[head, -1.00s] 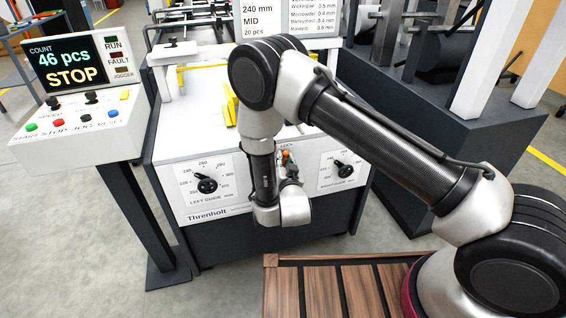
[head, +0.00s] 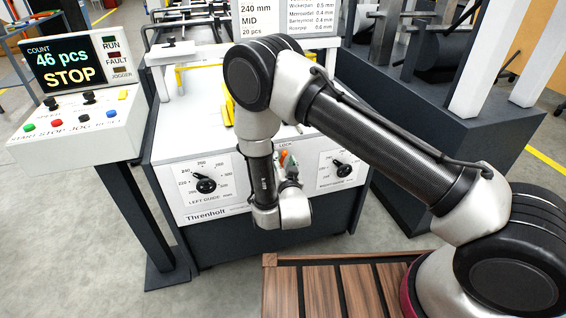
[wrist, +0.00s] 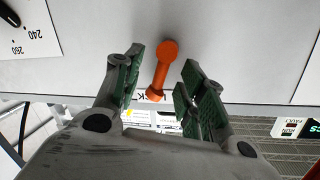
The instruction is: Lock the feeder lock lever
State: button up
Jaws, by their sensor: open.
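The feeder lock lever (wrist: 161,71) is an orange bar with a round hub at one end. In the wrist view it stands out from the white front panel, slightly slanted, between the two green-padded fingers. My gripper (wrist: 165,64) is open, one finger on each side of the lever, with visible gaps. In the head view a small orange part of the lever (head: 284,156) shows beside my wrist, under the word LOCK. My arm hides most of my gripper there.
The left guide dial (head: 206,185) and right guide dial (head: 344,170) flank the lever on the panel. The control console (head: 75,120) at left reads 46 pcs and STOP. A wooden slatted surface (head: 340,285) lies in front of the machine.

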jog(key=s, duration=0.6)
jog(key=shift+s+d+r, duration=0.25)
jog(key=shift+d+r, duration=0.15)
